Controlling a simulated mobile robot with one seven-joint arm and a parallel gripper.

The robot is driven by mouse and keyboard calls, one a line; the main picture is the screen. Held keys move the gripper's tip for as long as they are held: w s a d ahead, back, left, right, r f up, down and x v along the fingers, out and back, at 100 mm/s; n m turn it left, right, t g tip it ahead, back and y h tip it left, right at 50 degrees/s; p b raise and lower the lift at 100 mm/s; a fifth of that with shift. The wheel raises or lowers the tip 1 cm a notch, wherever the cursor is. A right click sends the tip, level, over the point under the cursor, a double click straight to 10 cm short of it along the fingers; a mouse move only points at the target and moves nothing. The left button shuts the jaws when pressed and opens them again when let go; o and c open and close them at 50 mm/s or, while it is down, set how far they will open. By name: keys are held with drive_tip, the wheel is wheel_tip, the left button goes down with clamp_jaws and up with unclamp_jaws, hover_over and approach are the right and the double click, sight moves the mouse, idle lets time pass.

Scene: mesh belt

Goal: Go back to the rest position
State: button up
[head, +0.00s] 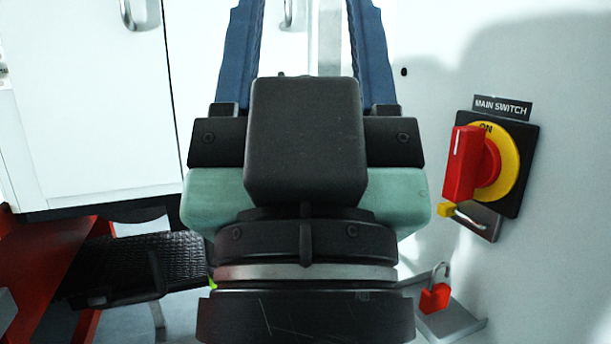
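My gripper (304,12) fills the middle of the head view. Its two blue fingers point up and run to the top edge of the picture, where the tips may be cut off. The gripper is open and I see nothing held. Its black and green body hides what lies behind it.
On the right wall is a main switch with a red handle (466,165) on a yellow disc (514,163). A red padlock (435,297) is at a small grey ledge (455,322) below. White cabinet doors (75,110) stand left. A dark mesh belt (150,262) beside a red frame (40,255) is lower left.

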wheel_tip(320, 180, up, 29)
drive_tip(key=p, duration=2.6)
drive_tip(key=shift+p, duration=0.35)
drive_tip(key=shift+f, duration=0.1)
drive_tip(key=shift+c, duration=0.6)
